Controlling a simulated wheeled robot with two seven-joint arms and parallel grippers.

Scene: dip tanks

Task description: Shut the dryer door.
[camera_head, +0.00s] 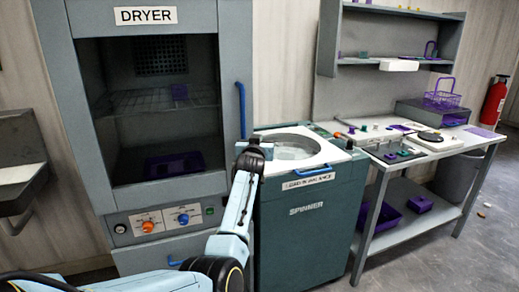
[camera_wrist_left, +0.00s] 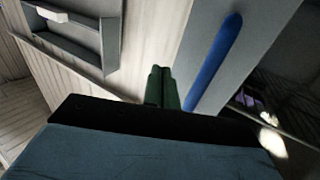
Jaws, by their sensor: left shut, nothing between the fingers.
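The grey dryer (camera_head: 150,16) stands at the left of the head view. Its door has a large dark window and a long blue handle (camera_head: 241,110) along the right edge. The door looks shut or nearly so; I cannot tell whether a narrow gap is left. My left gripper (camera_head: 254,146) is shut and empty, just below and right of the handle, in front of the spinner's left edge. In the left wrist view its dark green fingers (camera_wrist_left: 161,88) are together beside the blue handle (camera_wrist_left: 213,62); contact cannot be told. My right gripper is not in view.
The spinner (camera_head: 308,225) with a round lid opening stands close right of the dryer. A table (camera_head: 420,165) with purple trays and small parts is farther right, below a shelf (camera_head: 400,10). A sink (camera_head: 18,175) is at the far left.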

